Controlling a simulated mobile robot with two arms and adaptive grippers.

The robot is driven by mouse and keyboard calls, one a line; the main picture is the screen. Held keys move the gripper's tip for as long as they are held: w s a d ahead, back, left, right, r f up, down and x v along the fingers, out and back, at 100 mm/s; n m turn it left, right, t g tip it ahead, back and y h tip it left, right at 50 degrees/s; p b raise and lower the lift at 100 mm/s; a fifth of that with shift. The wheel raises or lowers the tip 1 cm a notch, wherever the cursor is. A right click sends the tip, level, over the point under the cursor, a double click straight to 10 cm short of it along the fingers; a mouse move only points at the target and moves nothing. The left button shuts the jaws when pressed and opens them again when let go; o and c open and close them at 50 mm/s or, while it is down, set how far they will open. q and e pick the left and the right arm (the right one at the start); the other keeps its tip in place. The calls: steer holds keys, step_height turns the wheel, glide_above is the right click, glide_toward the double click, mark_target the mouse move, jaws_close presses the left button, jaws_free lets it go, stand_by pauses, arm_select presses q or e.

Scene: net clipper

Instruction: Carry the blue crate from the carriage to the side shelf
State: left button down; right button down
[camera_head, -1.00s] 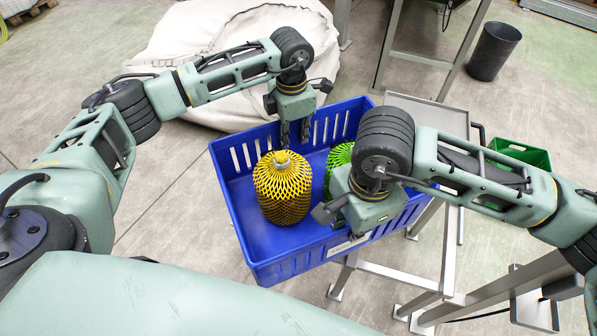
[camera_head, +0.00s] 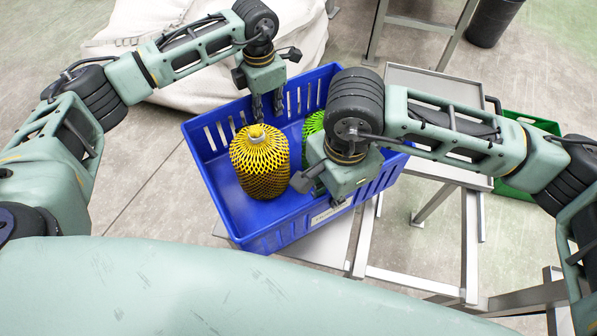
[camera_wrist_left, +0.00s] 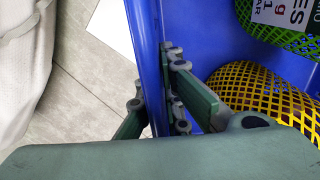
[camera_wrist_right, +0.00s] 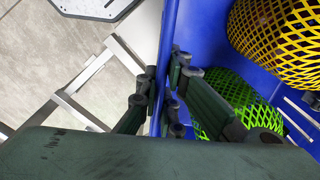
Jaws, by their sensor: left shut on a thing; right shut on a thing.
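The blue crate (camera_head: 225,205) is held between my two arms and looks roughly level in the head view. My left gripper (camera_head: 266,108) is shut on its far wall; the left wrist view shows the fingers (camera_wrist_left: 158,105) on both sides of that blue wall (camera_wrist_left: 146,60). My right gripper (camera_wrist_right: 160,100) is shut on the near wall (camera_wrist_right: 168,45), with a finger on each side. In the head view my right wrist hides those fingers. A yellow-netted item (camera_head: 260,165) stands upright inside. A green-netted item (camera_head: 313,128) is beside it, partly hidden by my right wrist.
A metal carriage frame (camera_head: 420,285) with a grey tray top (camera_head: 440,88) stands to the right. A white sack (camera_head: 130,60) lies at the back left, and a dark bin (camera_head: 492,22) stands at the back right. Floor at left is clear.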

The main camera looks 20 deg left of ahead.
mark_target(268, 121)
arm_select(q)
steer(key=shift+r, duration=0.25)
arm_select(e)
steer(key=shift+r, duration=0.15)
